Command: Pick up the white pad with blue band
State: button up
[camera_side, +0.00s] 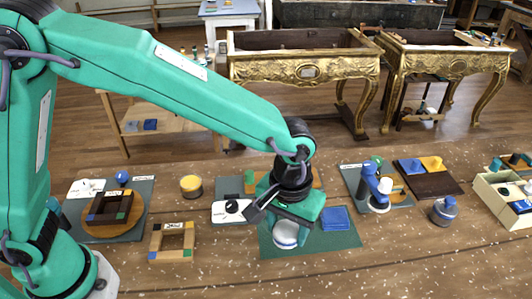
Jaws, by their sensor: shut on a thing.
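The white pad with blue band (285,239) is a small round white piece with a blue stripe, low over the dark green mat (335,241). My gripper (284,226) points down at it from above and is shut on it. The gripper body hides the pad's upper part. I cannot tell whether the pad touches the mat.
A blue block (335,218) lies on the mat just right of my gripper. A white item with a black knob (232,207) is close on the left. A blue and white figure (376,187) stands to the right, and a wooden frame (172,241) to the left.

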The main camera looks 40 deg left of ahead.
jog(key=shift+s+d+r, duration=0.15)
jog(key=shift+s+r, duration=0.05)
jog(key=shift+s, duration=0.05)
dwell(0.3)
jog(key=o, duration=0.3)
jog(key=shift+c, duration=1.1)
jog(key=shift+w+a+r, duration=0.1)
jog(key=shift+w+a, duration=0.25)
jog(key=shift+a, duration=0.1)
jog(key=w+a+r, duration=0.2)
jog(key=a, duration=0.7)
jog(key=w+a+r+m, duration=0.1)
jog(key=w+a+r, duration=0.1)
jog(key=a, duration=0.8)
jog(key=w+a+r, duration=0.2)
jog(key=a+r, duration=0.1)
jog(key=a, duration=0.6)
jog(key=shift+w+a, duration=0.3)
jog(key=shift+w, duration=0.05)
